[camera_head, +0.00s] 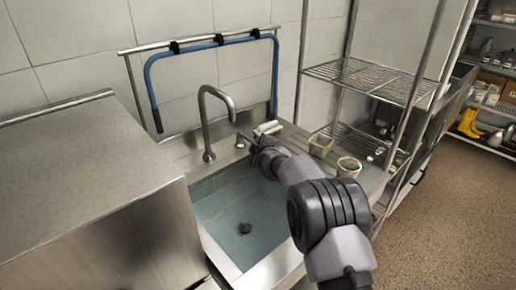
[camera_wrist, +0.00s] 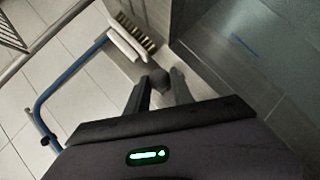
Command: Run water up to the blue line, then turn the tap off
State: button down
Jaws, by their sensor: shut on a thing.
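The metal sink (camera_head: 274,268) holds clear bluish water (camera_head: 225,210), with a dark drain (camera_head: 245,228) seen through it. A curved metal tap spout (camera_head: 206,110) stands over its back edge. I cannot make out a stream below it. My gripper (camera_head: 256,146) is at the back right of the sink, its fingers largely hidden by my arm. In the wrist view my gripper (camera_wrist: 160,88) is shut on a dark round tap knob (camera_wrist: 160,77). A faint blue line (camera_wrist: 242,46) shows on the sink's inner wall there; I cannot tell how the water stands against it.
A brush (camera_wrist: 132,36) lies beside the knob. A blue hose (camera_head: 150,80) hangs from a wall rail. Two small perforated baskets (camera_head: 321,146) (camera_head: 348,167) stand on the right drainboard. A wire rack (camera_head: 370,78) stands further right. A steel cabinet (camera_head: 85,180) flanks the sink's left.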

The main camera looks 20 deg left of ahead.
jog(key=c, duration=1.1)
grip_release()
jog(key=v, duration=1.7)
jog(key=shift+d, duration=0.15)
jog(key=shift+s, duration=0.15)
